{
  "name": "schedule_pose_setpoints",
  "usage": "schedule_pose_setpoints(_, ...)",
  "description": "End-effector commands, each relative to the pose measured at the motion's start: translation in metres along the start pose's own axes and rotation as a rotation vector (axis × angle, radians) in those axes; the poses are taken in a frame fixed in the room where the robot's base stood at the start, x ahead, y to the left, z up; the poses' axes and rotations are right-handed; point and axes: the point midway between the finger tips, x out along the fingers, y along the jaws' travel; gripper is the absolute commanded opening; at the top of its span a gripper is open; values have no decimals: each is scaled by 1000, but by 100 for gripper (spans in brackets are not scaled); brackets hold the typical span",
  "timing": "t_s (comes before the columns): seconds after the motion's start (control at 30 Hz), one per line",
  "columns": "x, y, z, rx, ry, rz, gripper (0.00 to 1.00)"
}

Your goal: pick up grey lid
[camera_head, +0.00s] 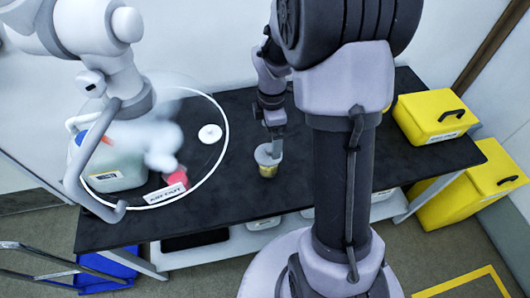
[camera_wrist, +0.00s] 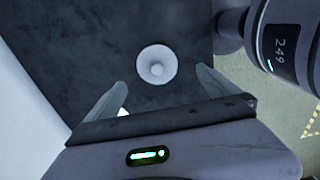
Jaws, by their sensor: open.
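The grey lid (camera_head: 267,154) sits on top of a small jar with yellow contents (camera_head: 268,170), which stands on the black table. In the wrist view the lid (camera_wrist: 157,64) is a pale round disc with a knob in its middle, and it hides the jar. My gripper (camera_head: 275,145) points down just above the lid in the head view. In the wrist view my gripper (camera_wrist: 163,80) has its two fingers spread wide, with the lid ahead between their tips. Nothing is held, and whether a finger touches the lid cannot be told.
A white disc (camera_head: 210,133) lies on the black table (camera_head: 330,165) left of the jar. Further left are a white ring (camera_head: 226,120), a robot arm (camera_head: 125,75), a container (camera_head: 115,175) and a red object (camera_head: 177,180). A yellow box (camera_head: 430,115) stands at right.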

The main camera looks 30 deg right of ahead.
Motion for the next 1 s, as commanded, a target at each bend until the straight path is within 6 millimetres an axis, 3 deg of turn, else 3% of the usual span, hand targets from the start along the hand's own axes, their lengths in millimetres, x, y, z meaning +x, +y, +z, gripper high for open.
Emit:
schedule_pose_setpoints(0.03,16,-1,0,0,0,-3,100)
schedule_pose_setpoints(0.27,37,1,-1,1,1,0,100)
schedule_pose_setpoints(0.5,82,5,-3,1,0,-1,100)
schedule_pose_setpoints(0.7,79,5,-3,2,1,1,100)
schedule_pose_setpoints(1.0,79,5,-3,2,1,0,41)
